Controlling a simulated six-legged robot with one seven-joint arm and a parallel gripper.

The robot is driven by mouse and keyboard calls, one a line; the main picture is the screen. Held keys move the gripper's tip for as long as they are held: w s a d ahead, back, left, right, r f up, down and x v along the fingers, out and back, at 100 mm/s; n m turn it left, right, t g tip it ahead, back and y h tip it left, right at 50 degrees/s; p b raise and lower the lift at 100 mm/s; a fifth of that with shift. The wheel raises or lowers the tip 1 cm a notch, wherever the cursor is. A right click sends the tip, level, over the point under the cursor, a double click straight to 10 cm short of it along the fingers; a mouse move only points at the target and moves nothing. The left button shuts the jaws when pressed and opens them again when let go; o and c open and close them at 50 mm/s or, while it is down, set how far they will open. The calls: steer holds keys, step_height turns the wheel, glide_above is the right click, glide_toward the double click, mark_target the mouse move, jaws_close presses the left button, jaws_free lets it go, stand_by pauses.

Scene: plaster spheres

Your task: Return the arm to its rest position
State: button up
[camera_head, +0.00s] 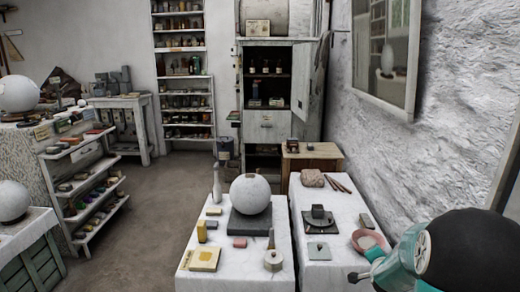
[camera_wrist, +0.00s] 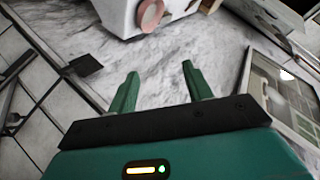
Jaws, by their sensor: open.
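My gripper (camera_wrist: 160,74) is open in the wrist view, its two green fingers apart with nothing between them. My arm, with a black rounded joint and teal link, fills the lower right corner of the head view; the fingers cannot be made out there. The arm is beside the right-hand white table (camera_head: 329,266), near the pink bowl (camera_head: 368,243) at its edge. A pink round thing, apparently that bowl (camera_wrist: 151,15), shows in the wrist view beyond the fingertips and apart from them.
A white sphere (camera_head: 250,194) sits on a dark slab on the left-hand table (camera_head: 199,264), among small blocks. A rough white wall (camera_head: 455,140) with a framed panel (camera_head: 386,50) stands close on the right. Open grey floor (camera_head: 140,225) lies to the left, before shelves (camera_head: 97,205).

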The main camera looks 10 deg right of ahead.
steer(key=s+a+r+n+g+y, duration=0.1)
steer(key=s+a+r+n, duration=0.2)
steer(key=a, duration=0.4)
steer(key=s+a+r+n+y, duration=0.2)
steer(key=a+r+n, duration=0.1)
steer(key=a+r, duration=0.3)
steer(key=s+a+r+n+g+y, duration=0.1)
steer(key=s+a+r+n, duration=0.15)
steer(key=a, duration=0.45)
steer(key=s+a+r+n+g+y, duration=0.1)
steer(key=s+a+n, duration=0.2)
steer(key=s+a, duration=0.3)
steer(key=s+a+r+n+g+y, duration=0.1)
steer(key=s+a+n, duration=0.3)
steer(key=s, duration=0.7)
steer(key=shift+a+r+g, duration=0.4)
steer(key=shift+a+r, duration=0.4)
steer(key=shift+a, duration=0.3)
steer(key=shift+s+n, duration=0.15)
steer(key=shift+n, duration=0.1)
